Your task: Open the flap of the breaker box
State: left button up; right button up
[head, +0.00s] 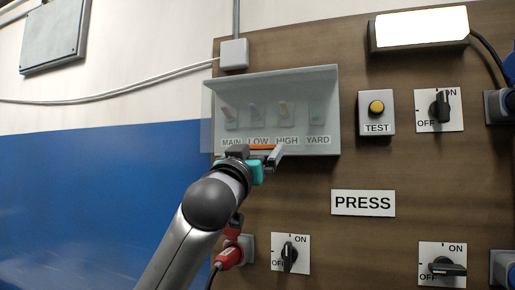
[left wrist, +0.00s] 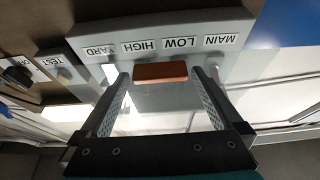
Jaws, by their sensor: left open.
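The breaker box (head: 327,90) is a pale grey box on the brown board, with several switches labelled MAIN, LOW, HIGH and YARD. Its clear flap (head: 240,92) hangs down over the switches, with an orange grip strip (head: 262,147) at its lower edge. My left gripper (head: 258,152) is at this strip, below the labels. In the left wrist view, the open fingers (left wrist: 160,78) stand on either side of the orange strip (left wrist: 160,72), with gaps visible at both ends. The box's labelled edge (left wrist: 193,36) shows beyond it. My right gripper is not in view.
Right of the box are a TEST button (head: 376,112), a rotary switch (head: 439,109) and a lit lamp (head: 420,29). A PRESS sign (head: 363,203), two lower rotary switches (head: 290,253) (head: 442,265) and a red plug (head: 229,257) sit below. The blue-white wall at left is mostly clear.

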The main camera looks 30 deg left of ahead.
pick_arm(q)
grip_shut()
dwell(0.9)
